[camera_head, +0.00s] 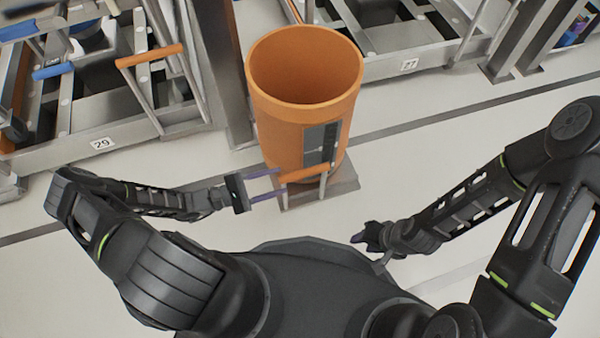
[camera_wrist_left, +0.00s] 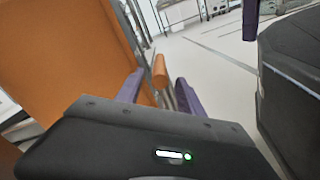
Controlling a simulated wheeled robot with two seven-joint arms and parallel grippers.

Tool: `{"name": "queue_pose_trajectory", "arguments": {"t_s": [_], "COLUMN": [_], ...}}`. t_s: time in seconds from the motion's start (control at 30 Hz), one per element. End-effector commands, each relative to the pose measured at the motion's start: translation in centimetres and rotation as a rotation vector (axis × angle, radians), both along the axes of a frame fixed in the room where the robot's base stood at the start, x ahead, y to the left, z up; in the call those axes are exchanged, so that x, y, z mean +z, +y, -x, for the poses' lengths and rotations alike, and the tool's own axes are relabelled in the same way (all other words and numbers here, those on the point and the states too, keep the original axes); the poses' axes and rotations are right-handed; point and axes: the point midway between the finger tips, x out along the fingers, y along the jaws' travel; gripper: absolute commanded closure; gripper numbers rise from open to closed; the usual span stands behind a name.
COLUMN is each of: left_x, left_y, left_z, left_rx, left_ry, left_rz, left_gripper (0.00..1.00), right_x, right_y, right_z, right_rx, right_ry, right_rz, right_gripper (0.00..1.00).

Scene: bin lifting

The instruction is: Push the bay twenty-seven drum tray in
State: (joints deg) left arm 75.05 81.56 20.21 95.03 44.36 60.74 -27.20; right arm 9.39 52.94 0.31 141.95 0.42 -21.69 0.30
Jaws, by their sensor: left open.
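A large orange drum (camera_head: 306,66) stands upright on a grey drum tray (camera_head: 347,186), pulled out onto the floor. It also fills the left of the left wrist view (camera_wrist_left: 65,50). The tray has an orange bar handle (camera_head: 308,172) on metal posts at its front. My left gripper (camera_head: 281,183) is open, its purple fingertips close to the left end of the handle. In the left wrist view the handle (camera_wrist_left: 160,72) shows between the fingers; I cannot tell if they touch it. My right gripper (camera_head: 360,238) hangs apart from the tray, lower right; its jaw gap is unclear.
A label reading 27 (camera_head: 409,65) is on the rack behind, right of the drum. The bay labelled 29 (camera_head: 102,143) stands to the left, with its own orange handle (camera_head: 148,55) and a blue one (camera_head: 53,71). Pale floor is free to the right.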

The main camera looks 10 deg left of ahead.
Motion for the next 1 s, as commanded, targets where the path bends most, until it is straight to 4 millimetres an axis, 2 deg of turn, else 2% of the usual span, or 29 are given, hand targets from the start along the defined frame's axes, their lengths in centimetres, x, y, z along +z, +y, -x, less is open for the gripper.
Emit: {"name": "queue_pose_trajectory", "arguments": {"t_s": [0.17,0.53,0.9,1.0], "left_x": [-0.1,-0.1,0.0,0.0], "left_y": [-1.4,-5.9,-6.5,-6.5], "left_z": [-0.9,-3.7,-4.1,-4.1], "left_rx": [-0.002,-0.002,-0.001,-0.001], "left_ry": [-0.001,-0.001,0.0,0.0], "left_rz": [0.002,0.002,0.001,0.001], "left_gripper": [0.55,0.55,0.55,0.63], "right_x": [-0.5,-1.6,-1.7,-1.7], "right_y": [0.0,0.0,0.0,0.0], "right_z": [0.0,-0.2,-0.3,-0.3], "right_rx": [-0.001,-0.004,-0.004,-0.004], "right_ry": [-0.002,-0.007,-0.008,-0.008], "right_rz": [0.0,0.001,0.001,0.001], "right_gripper": [0.64,0.64,0.64,0.64]}}
